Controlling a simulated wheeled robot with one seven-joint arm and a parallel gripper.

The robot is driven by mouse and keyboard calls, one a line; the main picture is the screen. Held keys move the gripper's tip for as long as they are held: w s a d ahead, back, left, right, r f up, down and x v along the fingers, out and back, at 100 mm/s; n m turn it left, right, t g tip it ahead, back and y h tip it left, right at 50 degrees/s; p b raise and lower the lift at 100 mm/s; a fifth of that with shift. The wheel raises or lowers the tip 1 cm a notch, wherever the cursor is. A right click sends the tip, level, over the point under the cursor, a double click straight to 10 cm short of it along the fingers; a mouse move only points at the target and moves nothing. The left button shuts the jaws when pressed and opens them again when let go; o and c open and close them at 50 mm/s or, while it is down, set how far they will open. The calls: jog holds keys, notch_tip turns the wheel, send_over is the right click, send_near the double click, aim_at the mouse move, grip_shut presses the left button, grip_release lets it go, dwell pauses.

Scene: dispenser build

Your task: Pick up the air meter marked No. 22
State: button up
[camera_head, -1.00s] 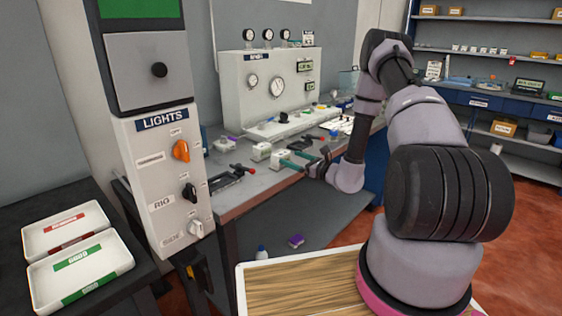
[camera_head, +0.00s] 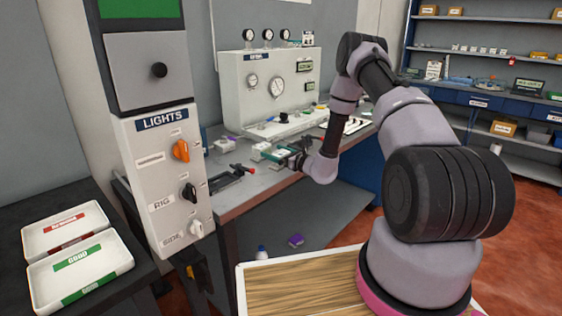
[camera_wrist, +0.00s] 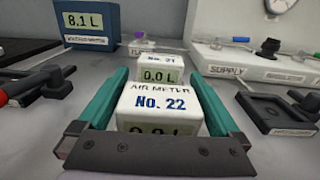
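The air meter marked No. 22 (camera_wrist: 160,105) is a small white block with blue lettering and a display reading 0.0 L. In the wrist view it stands between the two green fingers of my gripper (camera_wrist: 160,92). The fingers are apart, one along each side, with a narrow gap to the meter's sides. Another white meter, marked No. 21 (camera_wrist: 161,68), stands right behind it, between the finger ends. In the head view my gripper (camera_head: 272,154) is low over the bench, and it partly hides the meters.
A blue box reading 8.1 L (camera_wrist: 88,25) stands behind to the left. Clamp-like fixtures lie at left (camera_wrist: 38,85) and right (camera_wrist: 280,112). The white supply panel (camera_wrist: 255,62) is behind right. The bench (camera_head: 245,190) has bare room at its front edge.

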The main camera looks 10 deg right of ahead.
jog(key=c, duration=1.4)
jog(key=shift+o, duration=0.2)
jog(key=shift+r, duration=0.15)
